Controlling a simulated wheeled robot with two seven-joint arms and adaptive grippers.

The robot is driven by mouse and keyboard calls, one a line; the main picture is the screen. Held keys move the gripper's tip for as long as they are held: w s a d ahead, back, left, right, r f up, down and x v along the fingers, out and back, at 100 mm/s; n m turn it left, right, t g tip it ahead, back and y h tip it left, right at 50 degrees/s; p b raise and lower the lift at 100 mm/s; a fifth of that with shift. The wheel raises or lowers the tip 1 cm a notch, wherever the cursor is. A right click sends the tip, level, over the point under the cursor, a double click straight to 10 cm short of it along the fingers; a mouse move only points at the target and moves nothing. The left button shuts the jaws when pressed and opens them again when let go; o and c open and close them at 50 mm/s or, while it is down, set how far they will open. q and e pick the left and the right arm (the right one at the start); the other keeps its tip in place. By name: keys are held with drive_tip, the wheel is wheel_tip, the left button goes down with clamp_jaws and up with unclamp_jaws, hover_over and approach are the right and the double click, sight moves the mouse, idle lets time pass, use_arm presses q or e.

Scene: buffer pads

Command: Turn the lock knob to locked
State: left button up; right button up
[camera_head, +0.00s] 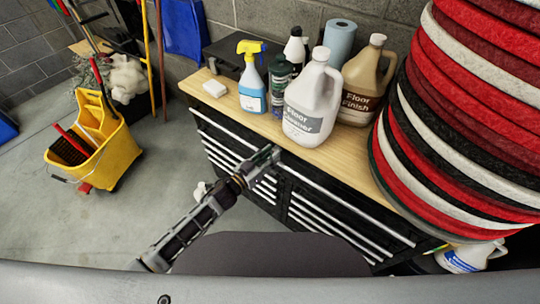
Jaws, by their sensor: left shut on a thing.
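A black tool chest (335,210) with silver drawer trims stands under a wooden top. My left gripper (268,157) is at the chest's upper front edge, near the middle, just below the wooden top. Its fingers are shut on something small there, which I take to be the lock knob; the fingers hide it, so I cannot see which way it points. My left arm reaches up to it from the lower left. My right gripper is not in view.
On the wooden top (345,158) stand a spray bottle (252,85), a floor cleaner jug (312,105), a floor finish jug (366,85) and a blue roll (339,40). A tall stack of red, black and white pads (470,110) is at right. A yellow mop bucket (95,150) stands left.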

use_arm(q)
drive_tip(key=shift+m+p, duration=0.65)
drive_tip(key=shift+m, duration=0.65)
drive_tip(key=shift+m+p, duration=0.35)
drive_tip(key=shift+m, duration=0.85)
drive_tip(key=o, duration=1)
drive_tip(key=shift+o, duration=0.2)
drive_tip(key=shift+s, duration=0.1)
